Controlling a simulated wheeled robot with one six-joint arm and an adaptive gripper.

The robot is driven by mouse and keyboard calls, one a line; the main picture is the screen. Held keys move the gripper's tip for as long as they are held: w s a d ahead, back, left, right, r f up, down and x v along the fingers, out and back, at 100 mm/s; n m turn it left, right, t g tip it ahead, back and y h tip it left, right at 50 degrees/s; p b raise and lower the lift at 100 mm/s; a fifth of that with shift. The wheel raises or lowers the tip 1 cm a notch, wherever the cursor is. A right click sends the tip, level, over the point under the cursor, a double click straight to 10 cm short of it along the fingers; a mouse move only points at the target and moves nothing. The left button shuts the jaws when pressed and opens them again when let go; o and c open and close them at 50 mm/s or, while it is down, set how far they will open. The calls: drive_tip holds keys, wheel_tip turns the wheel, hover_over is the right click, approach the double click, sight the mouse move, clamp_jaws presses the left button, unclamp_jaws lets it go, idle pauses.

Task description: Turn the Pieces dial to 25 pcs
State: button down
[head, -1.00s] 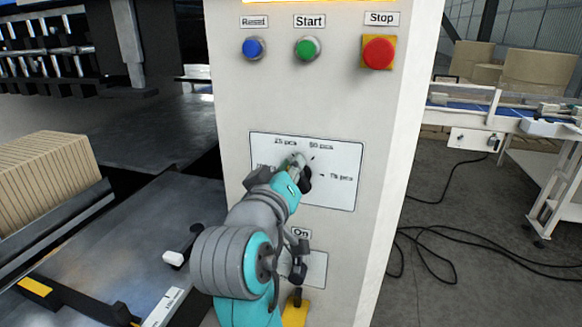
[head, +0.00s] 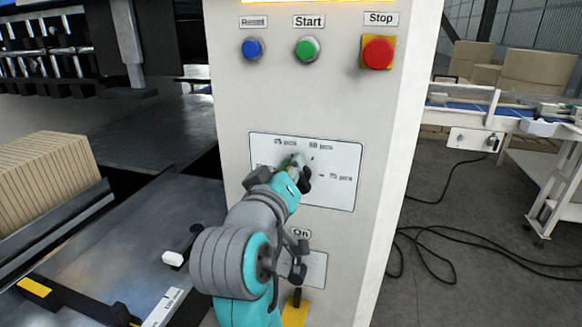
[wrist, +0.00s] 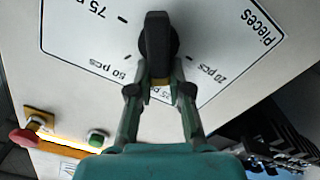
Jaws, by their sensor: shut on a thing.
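The Pieces dial is a black elongated knob (wrist: 160,45) on a white label plate (head: 342,197) on the machine's front panel. My gripper (wrist: 160,82) is shut on the knob in the wrist view, one finger on each side of its lower part. In the head view, my gripper (head: 300,172) covers most of the dial. The knob lies lengthwise between the fingers, its near end toward a label partly hidden by them. The 50 pcs mark is to one side, another mark to the other.
Above the plate are a blue button (head: 253,48), a green Start button (head: 306,49) and a red Stop button (head: 378,53). Below it is an On switch plate (head: 317,268), partly behind my arm. Brown cardboard (head: 45,175) stands at left, a conveyor (head: 510,120) at right.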

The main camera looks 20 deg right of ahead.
drive_tip(key=shift+f, duration=0.25)
drive_tip(key=c, duration=1.1)
unclamp_jaws()
drive_tip(key=shift+o, duration=0.5)
drive_tip(key=shift+r, duration=0.1)
drive_tip(key=shift+o, duration=0.2)
drive_tip(key=o, duration=0.4)
drive_tip(key=shift+r, duration=0.1)
drive_tip(key=shift+o, duration=0.2)
drive_tip(key=shift+v, duration=3)
